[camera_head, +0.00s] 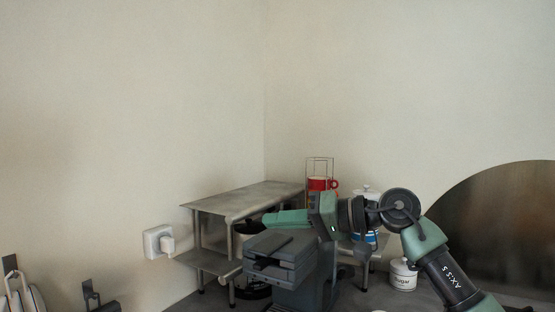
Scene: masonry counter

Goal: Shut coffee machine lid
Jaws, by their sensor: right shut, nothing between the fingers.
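The coffee machine (305,287) is dark grey and stands at the lower middle of the head view, in front of a metal shelf. Its top slab (268,245) sticks out to the left and looks about level, with a dark strip on it. My right gripper (268,219) is shut and empty, its green fingers pointing left just above the slab. A small gap seems to show between them, but I cannot tell contact for sure. The gripper and wrist hide the machine's upper back, so I cannot tell if the lid is fully down. My left gripper is out of view.
The metal shelf (232,203) stands in the corner behind. A red mug (318,184) in a wire rack, a white-lidded canister (367,192) and a sugar jar (403,274) are near my right arm. A dark round panel (505,235) leans right.

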